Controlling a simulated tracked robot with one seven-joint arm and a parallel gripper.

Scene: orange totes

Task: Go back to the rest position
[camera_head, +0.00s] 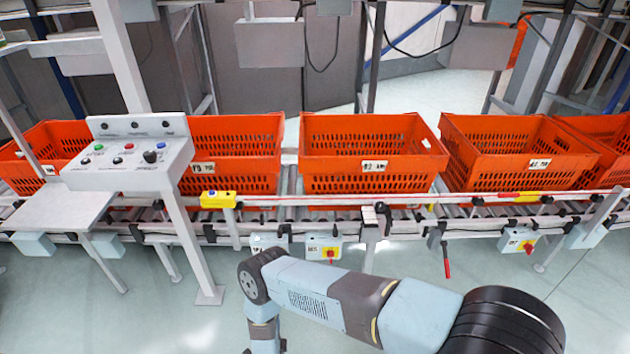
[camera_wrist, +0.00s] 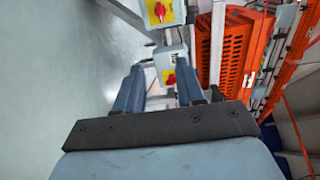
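In the wrist view my gripper (camera_wrist: 160,74) has its two blue-grey fingers apart, with a clear gap and nothing held between them. Past the fingertips are grey boxes with yellow plates and red knobs (camera_wrist: 168,77). In the head view my arm reaches from the lower right toward the left in front of the conveyor, then bends down at the bottom edge. The fingers cannot be made out there.
Orange totes (camera_head: 372,180) stand in a row on the roller conveyor (camera_head: 330,213). A control panel (camera_head: 135,155) on a post stands at the left. A red-handled lever (camera_head: 446,262) and switch boxes (camera_head: 323,247) hang along the front rail. The floor in front is clear.

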